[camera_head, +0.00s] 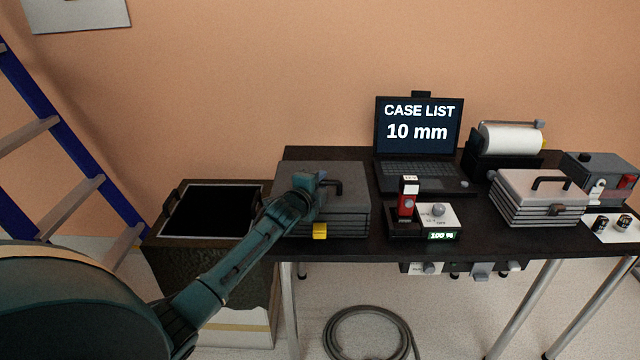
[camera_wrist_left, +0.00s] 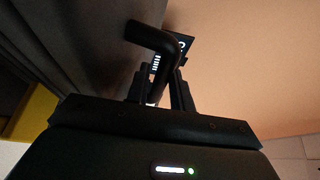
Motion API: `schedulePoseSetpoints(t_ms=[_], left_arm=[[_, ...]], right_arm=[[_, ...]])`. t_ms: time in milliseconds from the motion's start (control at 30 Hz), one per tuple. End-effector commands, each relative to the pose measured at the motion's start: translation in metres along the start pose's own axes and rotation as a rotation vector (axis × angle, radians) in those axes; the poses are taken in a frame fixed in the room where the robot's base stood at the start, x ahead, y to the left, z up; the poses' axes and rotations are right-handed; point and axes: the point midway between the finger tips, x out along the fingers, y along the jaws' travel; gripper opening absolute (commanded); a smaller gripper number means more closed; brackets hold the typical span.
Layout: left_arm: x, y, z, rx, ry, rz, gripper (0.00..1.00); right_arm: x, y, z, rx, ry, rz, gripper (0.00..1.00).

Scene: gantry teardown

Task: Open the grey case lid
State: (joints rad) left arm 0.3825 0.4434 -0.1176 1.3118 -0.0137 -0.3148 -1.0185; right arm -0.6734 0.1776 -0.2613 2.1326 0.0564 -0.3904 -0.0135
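The dark grey case (camera_head: 345,222) is closed and stands at the left end of the black table, with a yellow latch (camera_head: 320,231) on its front. Its lid lies flat and carries a black handle (camera_head: 335,185). My left gripper (camera_head: 318,184) is at this handle, above the lid. In the left wrist view the handle (camera_wrist_left: 152,36) runs down between the two narrow-set fingers (camera_wrist_left: 160,92), which look shut on it. My right gripper is in neither view.
A lighter grey case (camera_head: 540,187) stands further right. Between them are a laptop (camera_head: 420,175) reading "CASE LIST 10 mm" and a small device with a red part (camera_head: 408,204). An open dark bin (camera_head: 160,250) stands left of the table, a blue ladder (camera_head: 70,130) beyond it.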

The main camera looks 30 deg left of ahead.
Motion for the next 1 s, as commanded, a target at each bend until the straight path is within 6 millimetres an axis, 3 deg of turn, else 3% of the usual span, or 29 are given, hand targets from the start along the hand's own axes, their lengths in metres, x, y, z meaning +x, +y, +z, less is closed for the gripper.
schedulePoseSetpoints(t_ms=[367, 633, 1000], left_arm=[[0.0039, -0.0002, -0.0004, -0.001, 0.001, -0.001, 0.22], [0.0037, -0.0001, -0.0003, 0.000, 0.001, 0.000, 0.00], [0.0037, -0.0002, -0.0002, 0.000, 0.000, 0.000, 0.00]], right_arm=[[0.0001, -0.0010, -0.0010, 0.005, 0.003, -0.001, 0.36], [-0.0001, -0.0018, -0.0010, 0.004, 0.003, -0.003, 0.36], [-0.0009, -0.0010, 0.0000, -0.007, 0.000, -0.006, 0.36]])
